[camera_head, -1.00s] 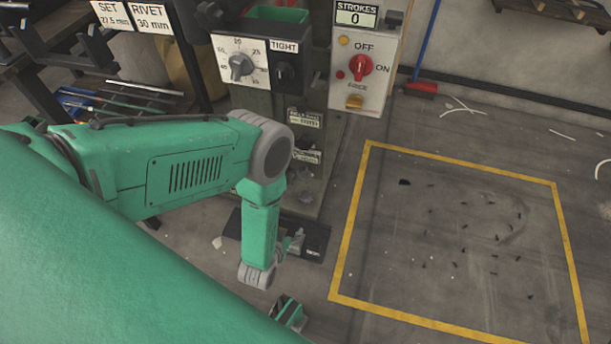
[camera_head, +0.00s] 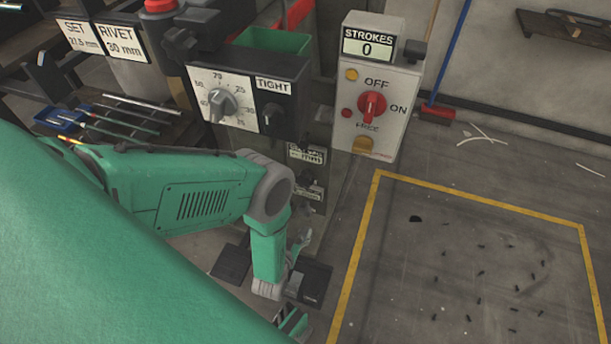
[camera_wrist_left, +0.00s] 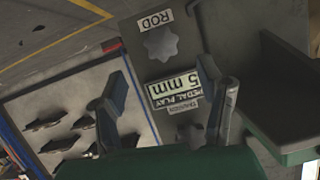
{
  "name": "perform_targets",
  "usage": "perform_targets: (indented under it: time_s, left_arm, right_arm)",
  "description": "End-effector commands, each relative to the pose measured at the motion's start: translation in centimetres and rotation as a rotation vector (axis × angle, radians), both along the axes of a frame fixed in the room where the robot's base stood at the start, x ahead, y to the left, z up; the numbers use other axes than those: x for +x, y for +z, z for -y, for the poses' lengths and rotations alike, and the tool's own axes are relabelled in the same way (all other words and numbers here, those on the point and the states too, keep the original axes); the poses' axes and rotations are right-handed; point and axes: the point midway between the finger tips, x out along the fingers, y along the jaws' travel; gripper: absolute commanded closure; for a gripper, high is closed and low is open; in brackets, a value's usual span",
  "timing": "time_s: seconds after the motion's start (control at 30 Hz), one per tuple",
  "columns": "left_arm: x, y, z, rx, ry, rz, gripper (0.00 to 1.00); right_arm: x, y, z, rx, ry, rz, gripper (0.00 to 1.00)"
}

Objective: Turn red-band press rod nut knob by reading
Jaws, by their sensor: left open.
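In the left wrist view a grey star-shaped knob (camera_wrist_left: 160,43) sits under a ROD label (camera_wrist_left: 154,20) on a dark plate. Beside it a display (camera_wrist_left: 180,88) reads PEDAL PLAY 5 mm. The view is rotated. My left gripper (camera_wrist_left: 168,95) is open, its two fingers either side of the display, with nothing between the tips. The star knob lies beyond the fingertips, apart from them. In the head view my left gripper (camera_head: 292,323) is at the bottom, partly cut off. The press's small display (camera_head: 307,153) is too small to read there. My right gripper is out of view.
The press front carries a dial (camera_head: 222,103), a TIGHT knob (camera_head: 273,115), a STROKES 0 counter (camera_head: 369,45) and a red switch (camera_head: 371,105). Two dark pedals (camera_head: 310,282) are on the floor. The yellow-outlined floor (camera_head: 470,260) at right holds only small scraps.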

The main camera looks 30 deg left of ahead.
Motion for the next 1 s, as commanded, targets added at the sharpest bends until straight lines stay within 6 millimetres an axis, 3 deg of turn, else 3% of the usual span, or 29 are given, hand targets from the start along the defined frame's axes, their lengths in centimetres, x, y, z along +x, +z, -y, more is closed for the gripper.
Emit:
perform_targets:
  time_s: [0.2, 0.4, 0.6, 0.9, 0.93, 1.0]
  left_arm:
    - [4.4, -2.3, -1.4, 0.000, 0.001, 0.003, 0.39]
    - [7.4, -3.5, -2.2, 0.002, 0.000, 0.001, 0.39]
    - [8.9, -4.0, -2.7, 0.000, 0.000, 0.000, 0.39]
    - [9.2, -3.9, -2.7, 0.000, 0.000, 0.000, 0.39]
    - [9.2, -3.9, -2.7, 0.000, 0.000, 0.000, 0.43]
    - [9.2, -3.9, -2.7, 0.000, 0.000, 0.000, 0.67]
  right_arm:
    - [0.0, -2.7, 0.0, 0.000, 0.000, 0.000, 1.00]
    - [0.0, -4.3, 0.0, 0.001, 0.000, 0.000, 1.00]
    - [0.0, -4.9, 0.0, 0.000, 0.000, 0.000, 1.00]
    - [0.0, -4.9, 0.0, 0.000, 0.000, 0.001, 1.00]
    - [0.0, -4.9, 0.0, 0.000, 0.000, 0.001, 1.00]
    - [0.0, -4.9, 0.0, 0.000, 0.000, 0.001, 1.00]
